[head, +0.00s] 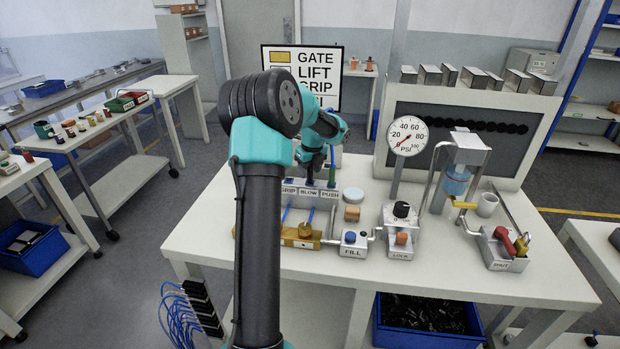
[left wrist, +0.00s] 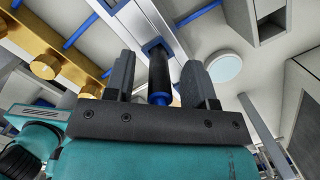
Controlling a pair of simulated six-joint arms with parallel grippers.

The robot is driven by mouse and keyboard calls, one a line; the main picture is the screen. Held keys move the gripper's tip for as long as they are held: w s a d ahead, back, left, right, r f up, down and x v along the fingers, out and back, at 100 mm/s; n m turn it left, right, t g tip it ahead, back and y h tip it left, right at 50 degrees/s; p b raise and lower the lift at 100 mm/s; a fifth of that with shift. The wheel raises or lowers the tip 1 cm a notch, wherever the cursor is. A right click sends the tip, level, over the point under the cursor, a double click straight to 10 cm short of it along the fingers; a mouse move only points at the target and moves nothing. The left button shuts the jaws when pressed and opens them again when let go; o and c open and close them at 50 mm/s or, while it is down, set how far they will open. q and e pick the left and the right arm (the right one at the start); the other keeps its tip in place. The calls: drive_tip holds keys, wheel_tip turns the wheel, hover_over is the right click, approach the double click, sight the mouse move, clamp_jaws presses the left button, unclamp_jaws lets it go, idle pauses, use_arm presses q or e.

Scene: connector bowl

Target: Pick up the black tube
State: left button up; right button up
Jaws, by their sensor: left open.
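The black tube (left wrist: 160,72) stands in the left wrist view between the two dark fingers of my left gripper (left wrist: 162,64). It has a blue end (left wrist: 160,98) close to the gripper's palm, and its other end meets a pale block with a blue-edged socket. The gripper is open, with a visible gap between the tube and each finger. In the head view my left arm comes down over the rack labelled GRIP, BLOW and PUSH (head: 310,192). There the arm mostly hides the gripper and the tube. My right gripper is not in view.
On the white table stand a brass fixture (head: 303,237), the FILL block (head: 353,243), the LOCK unit (head: 401,230) and a pressure gauge (head: 407,136). A metal stand with a blue cylinder (head: 456,181) is further right.

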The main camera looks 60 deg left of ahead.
use_arm(q)
clamp_jaws()
drive_tip(key=shift+r, duration=0.15)
idle(0.4)
drive_tip(key=shift+r, duration=1.35)
drive_tip(key=shift+s+d+r, duration=0.1)
drive_tip(key=shift+r, duration=0.25)
drive_tip(key=s+d+r, duration=0.1)
drive_tip(key=s+d, duration=0.7)
drive_tip(key=d, duration=0.5)
drive_tip(key=shift+d+r, duration=0.15)
drive_tip(key=shift+d, duration=0.15)
